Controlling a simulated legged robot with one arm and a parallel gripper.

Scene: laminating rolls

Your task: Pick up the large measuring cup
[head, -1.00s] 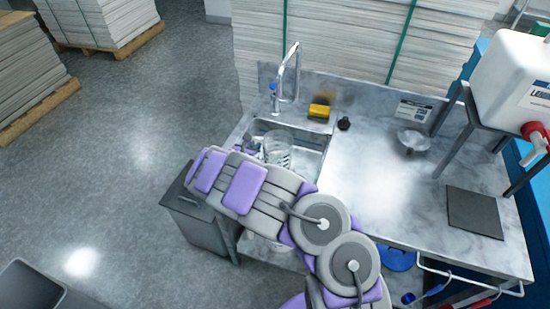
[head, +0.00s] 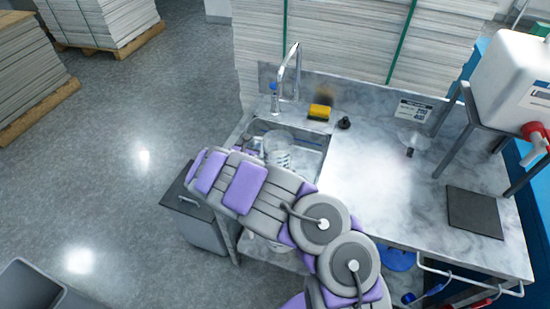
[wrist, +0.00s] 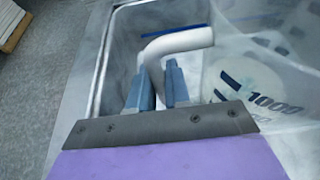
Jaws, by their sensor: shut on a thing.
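The large measuring cup (head: 277,147) is clear plastic with dark markings and stands in the metal sink (head: 312,141). In the wrist view the cup (wrist: 262,85) fills the right side, with "1000" printed on it. Its pale curved handle (wrist: 183,41) reaches left from the cup. My gripper (wrist: 157,74) has its two blue fingers on either side of the handle, shut on it. In the head view my forearm hides the gripper and the lower part of the cup.
A tap (head: 293,72) rises behind the sink. A yellow sponge (head: 320,112) and a small black object (head: 344,123) are near the sink's back edge. The counter's middle is clear.

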